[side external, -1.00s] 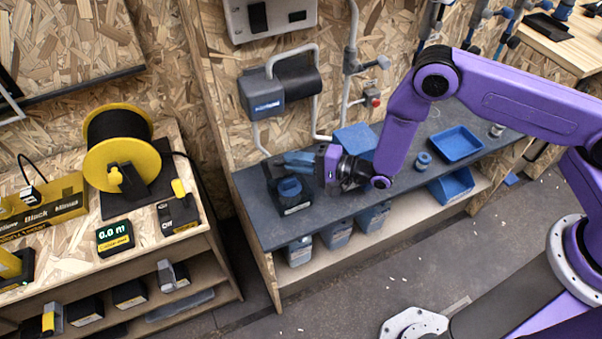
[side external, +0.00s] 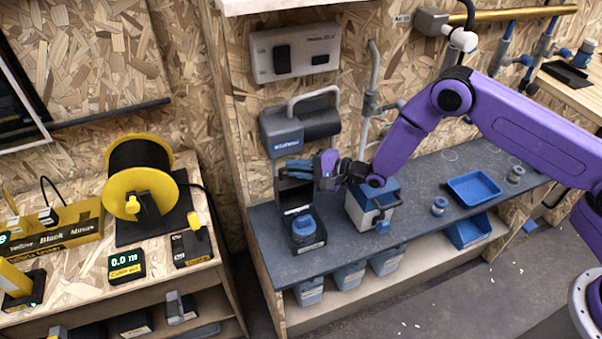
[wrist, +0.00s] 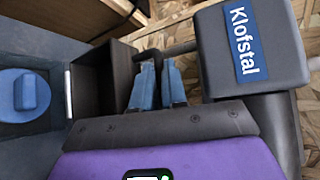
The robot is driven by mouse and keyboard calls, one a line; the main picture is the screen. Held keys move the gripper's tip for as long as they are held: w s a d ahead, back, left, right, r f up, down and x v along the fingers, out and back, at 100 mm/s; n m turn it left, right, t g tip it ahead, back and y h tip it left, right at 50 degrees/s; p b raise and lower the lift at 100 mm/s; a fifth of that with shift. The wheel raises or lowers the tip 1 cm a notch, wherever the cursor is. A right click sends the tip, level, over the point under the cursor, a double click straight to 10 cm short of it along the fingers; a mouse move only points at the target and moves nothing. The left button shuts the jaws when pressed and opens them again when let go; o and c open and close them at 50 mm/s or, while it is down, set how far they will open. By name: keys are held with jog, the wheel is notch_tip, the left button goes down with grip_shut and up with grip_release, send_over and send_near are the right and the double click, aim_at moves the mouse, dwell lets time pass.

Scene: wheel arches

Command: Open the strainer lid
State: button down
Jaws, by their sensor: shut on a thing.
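The strainer (side external: 304,243) is a dark box with a round blue knob on the bench's left end. The knob (wrist: 25,95) also shows at the left of the wrist view. Its dark square lid (side external: 294,197) stands raised behind the knob. In the wrist view the lid (wrist: 92,82) is a dark hollow panel left of my fingers. My gripper (side external: 290,169) is at the lid's top edge. Its blue fingers (wrist: 158,84) are shut on a dark bar that appears to be the lid's handle; the exact contact is partly hidden.
A grey-blue Klofstal unit (wrist: 245,45) with a pipe is on the wall close behind my gripper. A white-and-blue box (side external: 372,208) stands right of the strainer. A blue tray (side external: 474,188) and a small blue ring part (side external: 439,205) lie farther right. Bins hang below the bench.

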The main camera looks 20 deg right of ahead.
jog(key=shift+w+r, duration=0.5)
jog(key=shift+w, duration=0.25)
jog(key=shift+d, duration=0.1)
jog(key=c, duration=1.2)
grip_release()
jog(key=shift+o, duration=0.2)
jog(key=shift+s, duration=0.1)
jog(key=shift+s+d, duration=0.15)
jog(key=shift+d, duration=0.05)
jog(key=v, duration=1.6)
jog(key=shift+s+d+f, duration=0.2)
jog(key=shift+s+f, duration=0.05)
jog(key=shift+s, duration=0.25)
